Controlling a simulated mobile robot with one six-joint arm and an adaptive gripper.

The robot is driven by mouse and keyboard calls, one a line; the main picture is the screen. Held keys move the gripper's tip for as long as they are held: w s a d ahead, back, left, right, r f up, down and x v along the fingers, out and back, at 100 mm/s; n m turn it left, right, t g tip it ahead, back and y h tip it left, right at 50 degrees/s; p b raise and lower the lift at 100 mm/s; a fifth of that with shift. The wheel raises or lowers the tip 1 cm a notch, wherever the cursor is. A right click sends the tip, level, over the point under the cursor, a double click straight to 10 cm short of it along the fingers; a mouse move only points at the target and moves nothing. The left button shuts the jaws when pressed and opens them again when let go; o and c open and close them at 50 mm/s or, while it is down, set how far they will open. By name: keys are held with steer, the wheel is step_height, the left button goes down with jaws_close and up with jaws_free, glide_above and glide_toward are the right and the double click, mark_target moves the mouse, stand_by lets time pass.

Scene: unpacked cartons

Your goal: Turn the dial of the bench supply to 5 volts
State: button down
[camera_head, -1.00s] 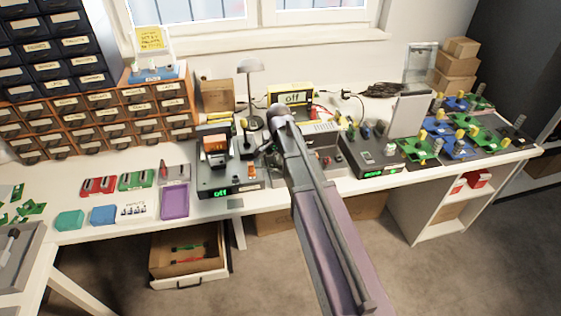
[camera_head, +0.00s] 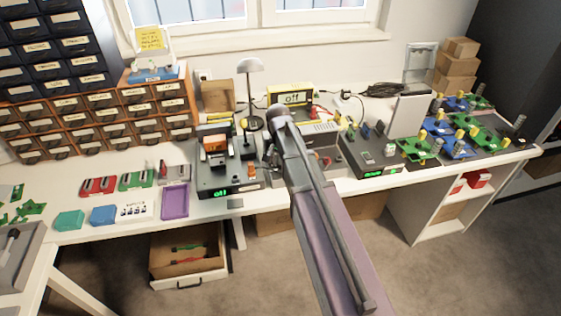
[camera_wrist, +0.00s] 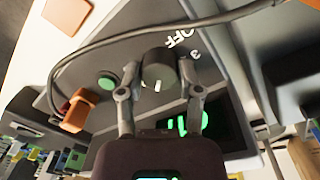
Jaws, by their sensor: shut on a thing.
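The dial (camera_wrist: 160,72) is a dark round knob with a white pointer mark, on the grey front of the bench supply (camera_wrist: 100,58). My gripper (camera_wrist: 158,66) is shut on it, one finger on each side. In the wrist view, the pointer mark faces the lower edge, away from the printed OFF and 3 above right of the knob. A green lit display (camera_wrist: 190,122) sits below right, partly hidden by a finger, so I cannot read it. In the head view my arm hides the gripper and the dial.
A green round button (camera_wrist: 107,82) and an orange part (camera_wrist: 76,112) lie beside the dial. A cable (camera_wrist: 130,33) arches across the panel. In the head view, a yellow meter (camera_head: 291,97) reads off behind my arm, and a desk lamp (camera_head: 250,66) stands left of it.

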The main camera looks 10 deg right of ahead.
steer(key=n, duration=0.7)
steer(key=shift+s, duration=0.1)
steer(key=n, duration=0.6)
steer(key=shift+t, duration=0.3)
steer(key=shift+n, duration=0.4)
steer(key=shift+s, duration=0.1)
steer(key=shift+c, duration=1.3)
jaws_free()
steer(key=shift+m, duration=0.4)
